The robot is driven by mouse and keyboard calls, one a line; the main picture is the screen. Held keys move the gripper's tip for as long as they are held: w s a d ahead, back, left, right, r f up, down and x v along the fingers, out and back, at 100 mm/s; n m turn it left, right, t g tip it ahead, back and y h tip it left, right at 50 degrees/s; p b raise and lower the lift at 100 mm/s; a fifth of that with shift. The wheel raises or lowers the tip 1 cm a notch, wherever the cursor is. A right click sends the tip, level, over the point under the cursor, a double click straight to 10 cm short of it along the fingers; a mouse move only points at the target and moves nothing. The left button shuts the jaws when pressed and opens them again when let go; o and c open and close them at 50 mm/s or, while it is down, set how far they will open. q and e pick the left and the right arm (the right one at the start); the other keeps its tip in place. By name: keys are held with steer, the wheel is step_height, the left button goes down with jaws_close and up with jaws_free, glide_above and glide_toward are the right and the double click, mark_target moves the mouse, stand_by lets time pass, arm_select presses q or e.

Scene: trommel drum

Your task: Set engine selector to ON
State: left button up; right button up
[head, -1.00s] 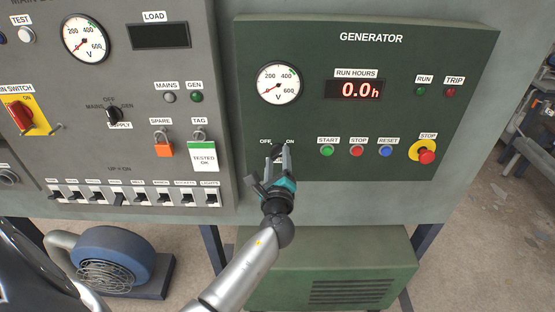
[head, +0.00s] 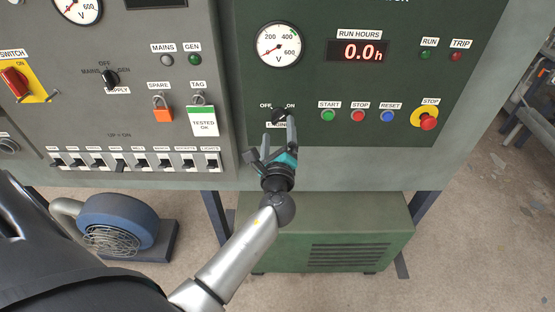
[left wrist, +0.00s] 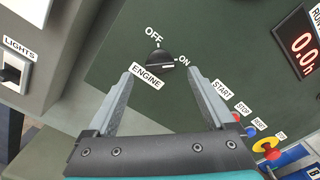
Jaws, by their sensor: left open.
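The engine selector (head: 281,115) is a black knob on the green generator panel (head: 330,92), between the OFF and ON labels. In the left wrist view the knob (left wrist: 160,60) has its light pointer line turned to the right, toward ON. My left gripper (head: 279,130) is open in front of and just below the knob. In the left wrist view its two fingers (left wrist: 160,75) stand apart on either side of the ENGINE label, with nothing between them. They appear clear of the knob. My right gripper is not in view.
Start (head: 328,115), stop (head: 358,115) and reset (head: 387,115) buttons sit right of the selector, then a red emergency stop (head: 428,123). The run hours display (head: 358,51) reads 0.0h. A grey panel with a supply selector (head: 110,78) and breakers stands left.

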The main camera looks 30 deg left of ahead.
arm_select(q)
steer(key=v, duration=1.1)
steer(key=shift+s+d+b, duration=0.25)
steer(key=shift+b, duration=0.15)
steer(key=s+d+f+n+g+h, duration=0.2)
steer(key=s+f, duration=0.1)
steer(key=f, duration=0.7)
steer(key=s+d+f+n+g+h+b, duration=0.1)
steer(key=s+f+g+h, duration=0.15)
steer(key=f, duration=0.75)
steer(key=s+d+f+n+g+h, duration=0.2)
steer(key=s+f, duration=0.1)
steer(key=f, duration=0.7)
steer(key=s+f+n+g+h+b, duration=0.1)
steer(key=s+f+n+g, duration=0.3)
steer(key=s+f, duration=0.5)
steer(key=s+f+n+g+h, duration=0.1)
steer(key=s+f+n+g, duration=0.3)
steer(key=s+f+n, duration=0.5)
steer(key=s, duration=0.8)
steer(key=shift+s+a+f+h+b, duration=0.2)
steer(key=shift+s+a+h+b, duration=0.05)
steer(key=shift+s+h+b, duration=0.1)
steer(key=shift+w, duration=0.1)
